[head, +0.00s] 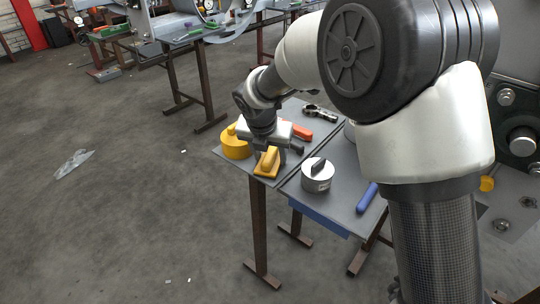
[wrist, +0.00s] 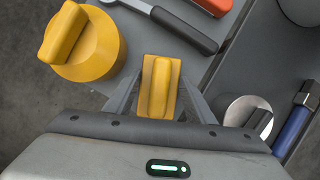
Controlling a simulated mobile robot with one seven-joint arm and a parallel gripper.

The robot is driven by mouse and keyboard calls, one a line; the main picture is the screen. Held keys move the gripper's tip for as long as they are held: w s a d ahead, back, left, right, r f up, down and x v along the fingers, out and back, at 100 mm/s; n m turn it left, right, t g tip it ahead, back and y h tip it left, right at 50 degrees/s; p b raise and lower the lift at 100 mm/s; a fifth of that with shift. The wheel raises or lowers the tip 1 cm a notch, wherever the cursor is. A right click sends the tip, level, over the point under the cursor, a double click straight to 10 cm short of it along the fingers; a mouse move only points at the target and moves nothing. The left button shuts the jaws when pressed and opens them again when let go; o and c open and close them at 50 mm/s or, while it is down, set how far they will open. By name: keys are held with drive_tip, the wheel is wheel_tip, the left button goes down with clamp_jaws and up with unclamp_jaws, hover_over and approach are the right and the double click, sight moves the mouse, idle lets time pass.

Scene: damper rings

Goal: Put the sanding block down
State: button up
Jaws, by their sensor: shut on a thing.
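The yellow sanding block (head: 267,162) is at my gripper, over the front part of the grey table top (head: 234,164) in the head view. In the wrist view the sanding block (wrist: 157,85) sits between the two fingers of my gripper (wrist: 157,92), which is shut on it. The block looks level, with its raised grip upward. Whether its underside touches the table top cannot be told.
A round yellow piece with a handle (head: 236,143) stands just left of the block. A silver cylinder with a dark handle (head: 318,174) and a blue-handled tool (head: 366,197) lie to the right. An orange thing (head: 302,132) and a metal tool (head: 320,113) lie behind.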

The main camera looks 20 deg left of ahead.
drive_tip(key=shift+f, duration=0.1)
drive_tip(key=o, duration=1)
